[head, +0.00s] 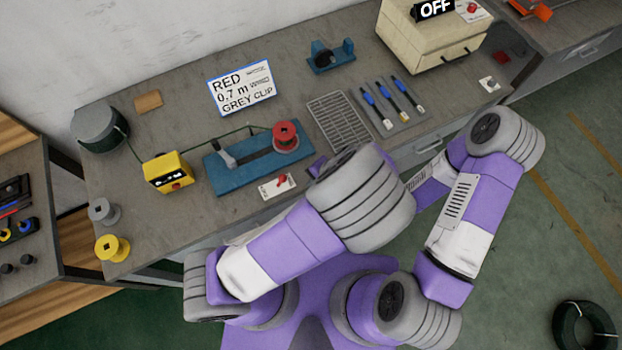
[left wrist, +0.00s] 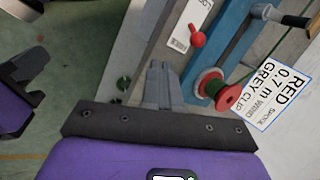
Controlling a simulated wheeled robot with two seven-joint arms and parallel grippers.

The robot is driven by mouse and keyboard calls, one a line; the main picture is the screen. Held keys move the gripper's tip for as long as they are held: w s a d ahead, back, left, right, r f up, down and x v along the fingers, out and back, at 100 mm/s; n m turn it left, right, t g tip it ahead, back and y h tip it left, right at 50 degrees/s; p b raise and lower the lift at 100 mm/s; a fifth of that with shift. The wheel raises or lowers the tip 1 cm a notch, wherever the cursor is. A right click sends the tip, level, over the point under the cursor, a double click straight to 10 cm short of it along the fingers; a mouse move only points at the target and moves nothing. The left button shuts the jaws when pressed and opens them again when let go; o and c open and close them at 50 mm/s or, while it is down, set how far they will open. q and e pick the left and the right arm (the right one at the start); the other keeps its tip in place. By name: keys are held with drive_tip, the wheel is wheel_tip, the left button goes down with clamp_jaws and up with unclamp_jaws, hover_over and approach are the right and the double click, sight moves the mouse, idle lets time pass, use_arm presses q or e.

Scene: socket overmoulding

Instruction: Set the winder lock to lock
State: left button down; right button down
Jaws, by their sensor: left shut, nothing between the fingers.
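The winder is a blue base (head: 240,162) on the bench with a red spool (head: 286,136) at its right end and a grey lever at its left. The red lock knob (head: 282,180) sits on a white label plate in front of it. In the left wrist view the knob (left wrist: 197,38) is above and right of my left gripper (left wrist: 157,66), which is shut, empty and apart from it. The lettering by the knob is cut off, so its setting cannot be read. In the head view my left wrist hides most of that gripper. My right gripper (left wrist: 28,97) shows partly at the left wrist view's left edge.
A sign (head: 241,88) stands behind the winder. A yellow box (head: 167,172) with a green wire is to its left. A grey grid tray (head: 340,121) and a tool mat (head: 388,104) lie to its right. A cream machine marked OFF (head: 432,35) stands at the back right.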

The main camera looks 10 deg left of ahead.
sight(281, 181)
use_arm(q)
drive_tip(key=a+f, duration=0.1)
drive_tip(key=f, duration=0.1)
drive_tip(key=w+a+f, duration=0.1)
drive_tip(key=a+f, duration=0.3)
drive_tip(key=shift+w+a+f+b, duration=0.15)
drive_tip(key=shift+w+f+b, duration=0.05)
drive_tip(key=shift+w+b, duration=0.2)
drive_tip(key=shift+w+a+r, duration=0.1)
drive_tip(key=shift+w+a, duration=0.1)
drive_tip(key=shift+a, duration=0.4)
drive_tip(key=shift+w, duration=0.1)
